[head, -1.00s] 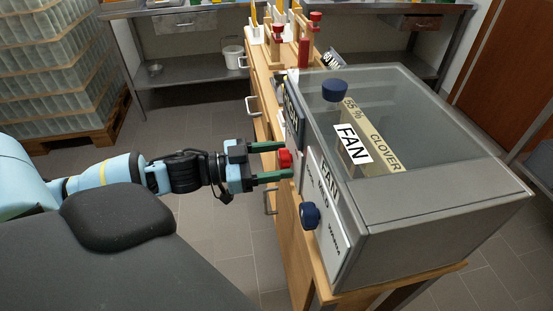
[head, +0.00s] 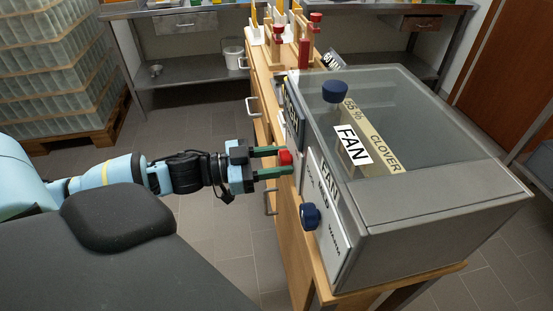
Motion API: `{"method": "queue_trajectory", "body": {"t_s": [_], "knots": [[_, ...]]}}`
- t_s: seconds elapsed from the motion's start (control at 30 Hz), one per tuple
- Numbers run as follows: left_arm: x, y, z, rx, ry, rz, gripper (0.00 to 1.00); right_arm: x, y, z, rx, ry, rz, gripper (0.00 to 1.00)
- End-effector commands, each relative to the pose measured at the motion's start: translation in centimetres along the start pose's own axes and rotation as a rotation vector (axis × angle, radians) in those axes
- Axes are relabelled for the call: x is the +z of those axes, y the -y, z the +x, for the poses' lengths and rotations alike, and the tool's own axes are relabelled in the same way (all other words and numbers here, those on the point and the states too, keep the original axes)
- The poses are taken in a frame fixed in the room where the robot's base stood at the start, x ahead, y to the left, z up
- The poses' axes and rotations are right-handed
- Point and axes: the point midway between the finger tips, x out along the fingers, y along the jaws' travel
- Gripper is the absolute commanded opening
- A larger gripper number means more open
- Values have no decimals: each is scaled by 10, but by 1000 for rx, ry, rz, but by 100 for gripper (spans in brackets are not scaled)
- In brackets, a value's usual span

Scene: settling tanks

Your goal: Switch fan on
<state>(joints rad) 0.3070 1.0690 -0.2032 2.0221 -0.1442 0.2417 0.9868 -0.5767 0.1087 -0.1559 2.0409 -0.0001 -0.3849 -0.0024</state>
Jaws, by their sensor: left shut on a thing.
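The fan unit is a grey box (head: 420,225) with a clear lid and a white FAN label (head: 353,145) inside. A red knob (head: 286,158) sticks out from its left-facing front. My left gripper (head: 278,161) reaches it from the left, its two green fingers on either side of the knob, shut on it. The front panel (head: 328,225) carries lettering seen at a steep slant, and I cannot read the knob's setting. My right gripper is not in view.
A blue knob (head: 310,216) sits lower on the same front, and another blue knob (head: 334,91) is on the lid. The box stands on a wooden bench (head: 290,235). Red-handled clamps (head: 305,45) stand behind.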

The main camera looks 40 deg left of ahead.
Motion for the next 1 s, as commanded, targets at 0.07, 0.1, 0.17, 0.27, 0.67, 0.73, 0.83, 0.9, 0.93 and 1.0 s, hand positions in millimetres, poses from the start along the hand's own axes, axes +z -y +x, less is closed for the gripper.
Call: {"method": "queue_trajectory", "body": {"t_s": [0.07, 0.1, 0.17, 0.27, 0.67, 0.73, 0.83, 0.9, 0.93, 1.0], "knots": [[-1, 0, 0, -1, -1, 30, 18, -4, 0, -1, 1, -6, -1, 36], [-1, 0, 0, -1, -1, 48, 18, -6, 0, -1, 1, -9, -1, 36], [-2, 0, 0, -1, -2, 82, 18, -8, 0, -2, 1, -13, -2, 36], [-3, 0, 0, -1, -3, 154, 18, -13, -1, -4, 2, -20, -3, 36], [-3, 1, 0, -2, -3, 527, 18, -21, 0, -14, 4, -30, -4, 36], [-3, 0, 0, -1, -4, 594, 18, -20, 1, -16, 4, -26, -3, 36], [-3, 0, 0, -1, -3, 690, 18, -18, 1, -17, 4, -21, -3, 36], [-2, 0, 0, -2, -3, 754, 18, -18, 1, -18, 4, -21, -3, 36], [-2, 0, 0, -2, -2, 783, 18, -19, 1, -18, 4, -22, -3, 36], [-2, 0, 0, -2, -2, 844, 18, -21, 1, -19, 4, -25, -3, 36]]}}
